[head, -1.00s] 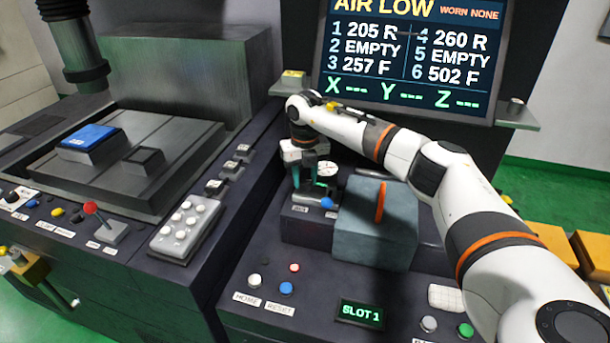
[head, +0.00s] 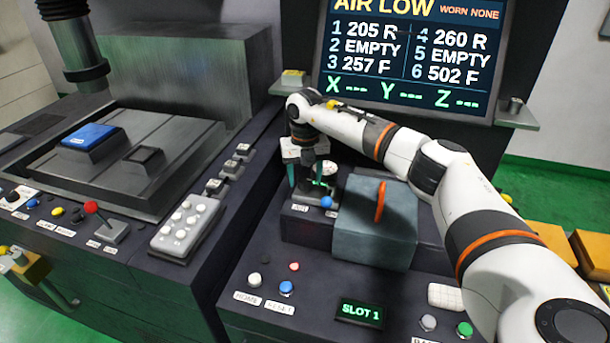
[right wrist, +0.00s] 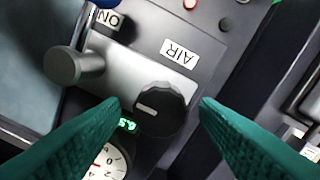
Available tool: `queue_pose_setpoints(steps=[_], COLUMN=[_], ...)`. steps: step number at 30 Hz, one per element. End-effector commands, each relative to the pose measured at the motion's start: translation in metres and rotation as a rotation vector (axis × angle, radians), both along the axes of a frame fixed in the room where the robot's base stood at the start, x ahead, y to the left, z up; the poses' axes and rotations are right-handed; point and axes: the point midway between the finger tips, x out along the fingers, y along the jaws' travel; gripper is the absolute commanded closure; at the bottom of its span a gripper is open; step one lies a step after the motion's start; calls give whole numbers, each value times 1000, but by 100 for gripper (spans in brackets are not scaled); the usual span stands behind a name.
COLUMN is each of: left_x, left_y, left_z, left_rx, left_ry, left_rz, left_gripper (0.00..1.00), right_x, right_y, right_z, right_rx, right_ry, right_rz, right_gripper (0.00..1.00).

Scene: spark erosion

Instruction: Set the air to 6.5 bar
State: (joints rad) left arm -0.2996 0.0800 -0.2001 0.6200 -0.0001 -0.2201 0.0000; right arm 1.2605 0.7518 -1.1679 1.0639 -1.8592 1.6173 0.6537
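The dark round air knob (right wrist: 160,110), with a pale pointer mark, stands beside an AIR label (right wrist: 179,53) in the right wrist view. My right gripper (right wrist: 160,104) is open, its teal fingers on either side of the knob with gaps visible. In the head view the right gripper (head: 311,182) hangs over the small air unit and hides most of it. A small green readout (right wrist: 127,124) beside the knob is partly covered and too small to read surely. A white gauge (right wrist: 108,162) is partly behind a finger. The screen (head: 405,55) reads AIR LOW. My left gripper is not in view.
A grey cylinder (right wrist: 75,66) stands close to the knob. A blue-grey box (head: 375,235) with an orange handle (head: 380,202) stands right of the air unit. A blue knob (head: 327,202) is in front. Buttons (head: 286,288) and a SLOT 1 display (head: 360,313) lie nearer.

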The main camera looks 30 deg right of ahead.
Motion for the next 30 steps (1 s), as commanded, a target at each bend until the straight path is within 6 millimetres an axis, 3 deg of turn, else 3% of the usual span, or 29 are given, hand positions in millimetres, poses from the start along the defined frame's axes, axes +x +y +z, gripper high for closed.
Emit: queue_pose_setpoints(steps=[7, 11, 24, 30], left_x=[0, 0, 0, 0], left_y=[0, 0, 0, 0], left_z=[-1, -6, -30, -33], left_rx=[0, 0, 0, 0], left_ry=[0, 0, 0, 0], left_rz=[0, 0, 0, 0], left_gripper=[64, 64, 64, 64], right_x=[0, 0, 0, 0], right_y=[0, 0, 0, 0], right_z=[0, 10, 97, 117], right_rx=[0, 0, 0, 0], right_ry=[2, 0, -2, 1], right_rz=[1, 1, 1, 1], right_gripper=[44, 44, 44, 44])
